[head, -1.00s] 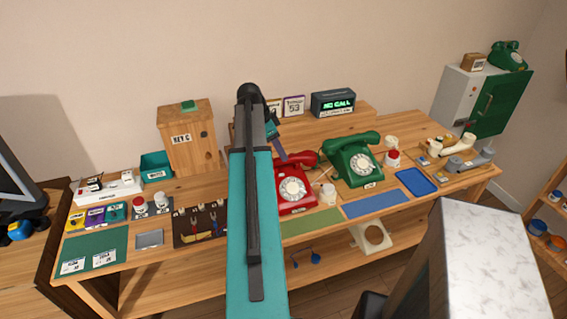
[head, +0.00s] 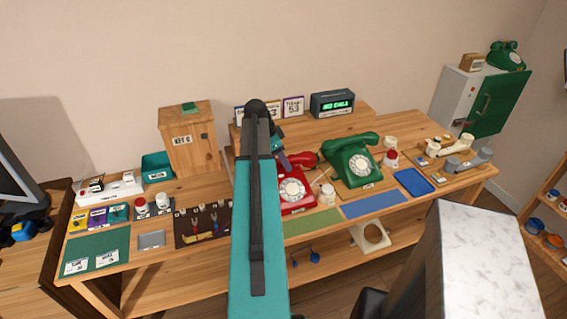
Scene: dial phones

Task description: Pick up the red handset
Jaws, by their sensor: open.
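The red phone (head: 293,190) stands on the wooden bench right of my arm, its pale dial facing me. Its red handset (head: 303,160) lies across the top; the left part is hidden behind my gripper and arm. My gripper (head: 286,164) is at the left end of the handset, small and partly hidden by my teal arm. It is open, and I see nothing held in it. I cannot tell whether it touches the handset.
A green phone (head: 352,162) stands close on the right, and a white-lidded jar (head: 327,194) is beside the red phone. A display box (head: 332,103) and small cards (head: 293,107) stand on the shelf behind. A wooden key box (head: 189,138) is at left.

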